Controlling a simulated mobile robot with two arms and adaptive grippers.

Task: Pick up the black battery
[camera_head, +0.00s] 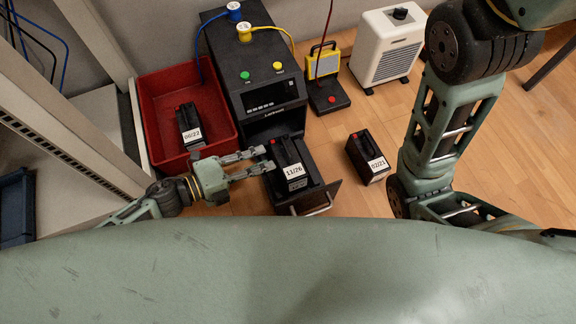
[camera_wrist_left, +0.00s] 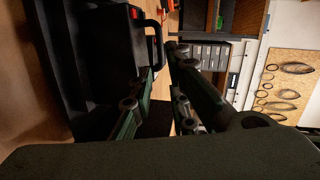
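Three black batteries show in the head view. The one labelled 11/26 (camera_head: 290,163) sits in the pulled-out drawer (camera_head: 329,196) of a black power unit (camera_head: 262,84). Another, labelled 06/22 (camera_head: 189,124), is in the red bin (camera_head: 151,98). A third, labelled 02/21 (camera_head: 367,158), stands on the floor. My left gripper (camera_head: 264,160) is at the left side of the 11/26 battery, fingers apart. In the left wrist view, a black battery (camera_wrist_left: 105,45) with a handle (camera_wrist_left: 155,38) is close to the open fingertips (camera_wrist_left: 161,62); contact is unclear. My right gripper is out of view.
A yellow lamp (camera_head: 325,65) on a black base and a white heater (camera_head: 387,47) stand behind at the right. A grey rack (camera_head: 65,120) is at left. Wooden floor is clear around the 02/21 battery.

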